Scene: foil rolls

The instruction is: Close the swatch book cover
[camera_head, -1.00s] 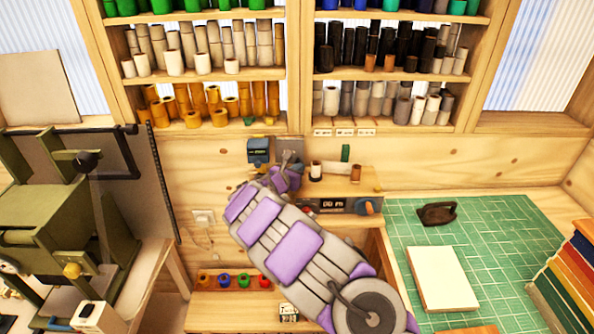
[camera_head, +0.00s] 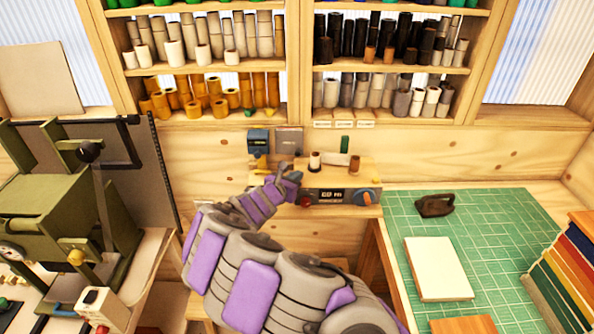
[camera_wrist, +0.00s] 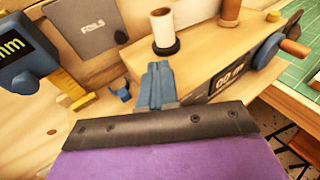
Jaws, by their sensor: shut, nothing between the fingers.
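A grey panel marked "FOILS" (camera_wrist: 85,28), which looks like the swatch book cover, stands upright against the wooden back wall at the upper left in the wrist view. In the head view it is a small grey square (camera_head: 289,140) above the wooden machine. I cannot make out any swatch pages behind it. My gripper (camera_wrist: 158,68) is shut and empty, its blue-grey fingers pointing at the wooden machine's left end, below and right of the panel and apart from it. In the head view my gripper (camera_head: 294,180) is beside the machine's left end.
The wooden machine (camera_head: 350,181) carries a white roll (camera_wrist: 162,26), a display and a knob. A blue gauge (camera_head: 258,141) hangs left of the panel.

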